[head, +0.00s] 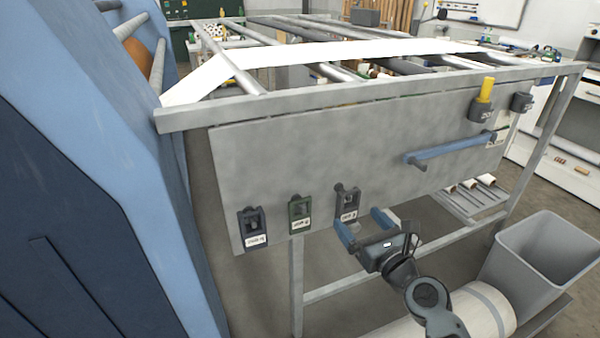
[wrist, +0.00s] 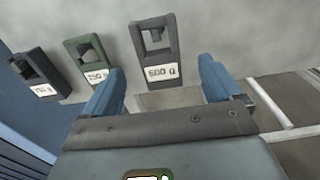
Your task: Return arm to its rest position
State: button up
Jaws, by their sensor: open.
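My gripper (head: 364,228) is in front of the grey side panel of the press frame, low and right of centre in the head view. Its two blue fingers are spread, and nothing shows between them. In the head view this holder (head: 347,204) is the rightmost of three on the panel's lower edge. I cannot tell whether a finger touches it. My arm reaches up from the lower right.
A green holder (head: 299,212) and a dark holder (head: 252,227) hang to the left. A blue lever (head: 450,150) juts from the panel (head: 300,165). The blue machine housing (head: 90,170) fills the left.

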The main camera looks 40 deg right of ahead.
jog(key=shift+s, duration=0.1)
jog(key=s+a+f+n+g+y, duration=0.1)
jog(key=s+a+f+n+g, duration=0.15)
jog(key=s+a+n, duration=1.25)
jog(key=s+a+r+n+y, duration=0.2)
jog(key=s+n, duration=0.6)
jog(key=n, duration=0.4)
jog(key=s+a+r+n+y, duration=0.2)
jog(key=s+a+r+n, duration=0.2)
jog(key=n, duration=0.8)
jog(key=s+r, duration=0.2)
jog(key=s, duration=0.2)
jog(key=shift+s+a+r, duration=0.15)
jog(key=shift+s+r, duration=0.25)
jog(key=shift+c, duration=0.4)
jog(key=shift+w+f, duration=0.1)
